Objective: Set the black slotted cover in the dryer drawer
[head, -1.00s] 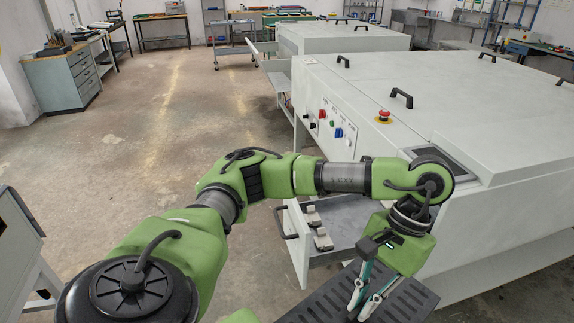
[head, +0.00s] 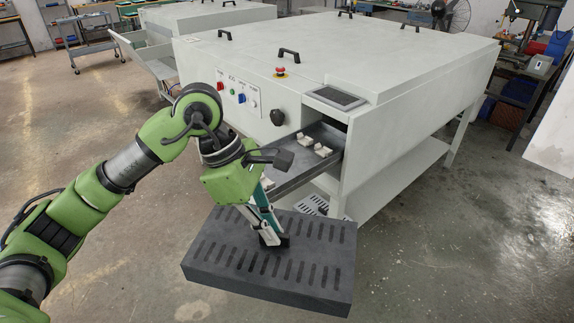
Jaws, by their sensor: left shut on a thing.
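The black slotted cover (head: 215,262) is a thick dark slab with rows of slots, held about level in the air at the lower middle of the head view. My left gripper (head: 272,238) is shut on it near the middle of its top. The dryer drawer (head: 325,133) is a grey tray pulled out from the front of the white machine, behind and above the cover in the picture. Small pale blocks (head: 321,150) sit inside the drawer. My left gripper and wrist hide its near left part. My right gripper is not in view.
The white machine (head: 390,70) fills the back, with a red stop button (head: 281,71) and a control panel (head: 336,97) on it. A slotted grey piece (head: 313,204) shows low beneath the drawer. The floor is open at left and right.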

